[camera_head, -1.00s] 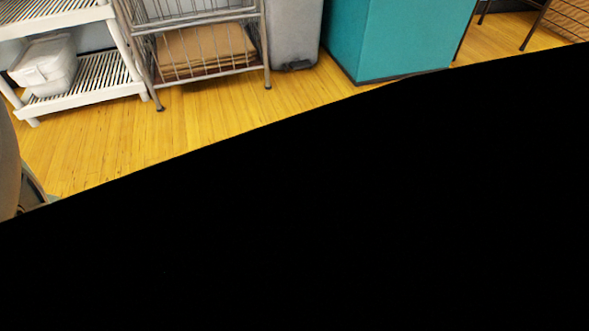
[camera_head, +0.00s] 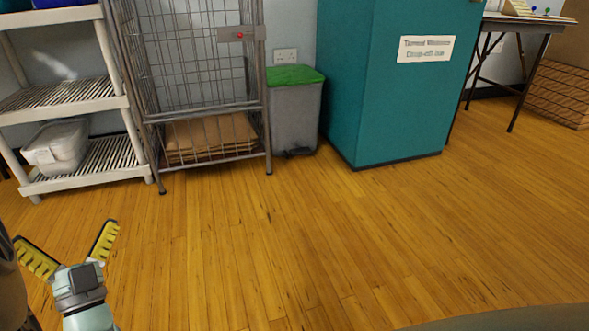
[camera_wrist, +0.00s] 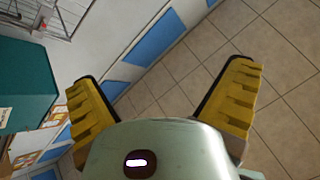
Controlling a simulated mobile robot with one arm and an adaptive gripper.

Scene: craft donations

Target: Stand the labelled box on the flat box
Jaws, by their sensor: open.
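My gripper (camera_head: 66,238) is open and empty above the wood floor at the lower left of the head view. Its two yellow-padded fingers are spread wide, and they also show in the wrist view (camera_wrist: 162,78). I cannot make out a small labelled box or a separate flat box in either view. A stack of flat brown cardboard (camera_head: 210,138) lies in the bottom of a wire cage, well apart from my gripper. A tall teal cabinet-like bin (camera_head: 385,100) bears a white label (camera_head: 425,49) with blurred print.
A white slatted shelf (camera_head: 75,178) with a pale lidded tub (camera_head: 57,147) stands left of the wire cage (camera_head: 205,60). A grey bin with a green lid (camera_head: 296,110) stands beside the teal one. A dark-legged table (camera_head: 515,28) is at right. The middle floor (camera_head: 300,230) is clear.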

